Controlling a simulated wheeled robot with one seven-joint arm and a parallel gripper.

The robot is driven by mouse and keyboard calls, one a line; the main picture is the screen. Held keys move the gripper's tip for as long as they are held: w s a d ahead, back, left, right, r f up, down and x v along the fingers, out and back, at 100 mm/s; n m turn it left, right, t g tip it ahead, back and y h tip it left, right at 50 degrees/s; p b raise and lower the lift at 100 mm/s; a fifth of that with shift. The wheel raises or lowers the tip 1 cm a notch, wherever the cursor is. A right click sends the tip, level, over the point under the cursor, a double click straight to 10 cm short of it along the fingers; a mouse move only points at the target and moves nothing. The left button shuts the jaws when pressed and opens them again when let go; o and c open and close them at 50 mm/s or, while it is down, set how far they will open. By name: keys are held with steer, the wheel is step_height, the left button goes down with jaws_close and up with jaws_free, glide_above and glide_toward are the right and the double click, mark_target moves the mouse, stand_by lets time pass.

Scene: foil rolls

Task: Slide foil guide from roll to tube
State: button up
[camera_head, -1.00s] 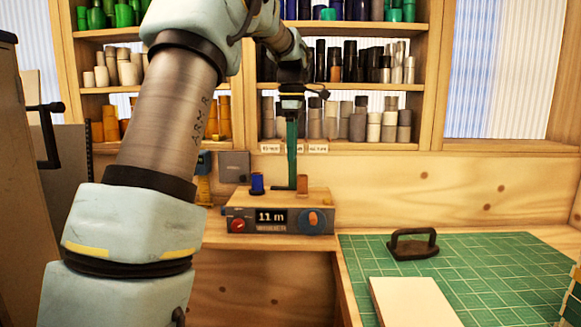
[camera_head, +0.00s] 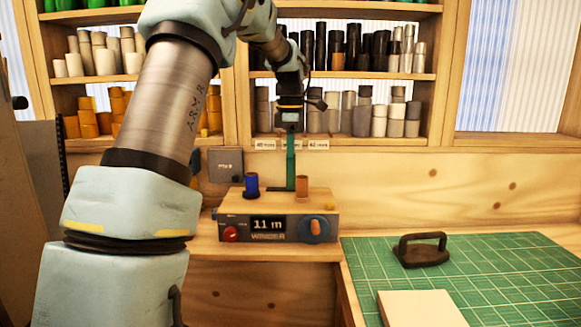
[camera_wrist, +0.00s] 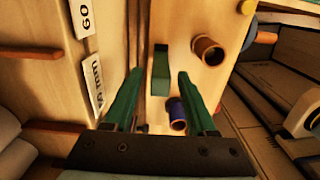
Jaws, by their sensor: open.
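The winder (camera_head: 277,228) is a wooden-topped box on the bench with a display reading "11 m", a red knob and a blue-and-orange dial. On top, a blue foil roll (camera_head: 252,182) stands at left and a copper-brown tube (camera_head: 302,186) at right; the wrist view also shows the blue roll (camera_wrist: 177,113) and the tube (camera_wrist: 208,50). A green block, seemingly the foil guide (camera_wrist: 160,76), stands near them. My gripper (camera_wrist: 160,88) points down over the winder, its green fingers open on either side of the block with gaps visible. In the head view, fingers and guide merge.
A green cutting mat (camera_head: 500,265) lies at right with a dark-handled block (camera_head: 422,252) and a pale board (camera_head: 420,308). Shelves (camera_head: 350,76) with several foil rolls stand behind. A grey panel (camera_head: 225,163) is on the wall behind the winder.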

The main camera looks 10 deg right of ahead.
mark_target(291, 184)
steer(key=shift+f+p, duration=0.3)
steer(key=shift+f, duration=1.45)
jaws_close()
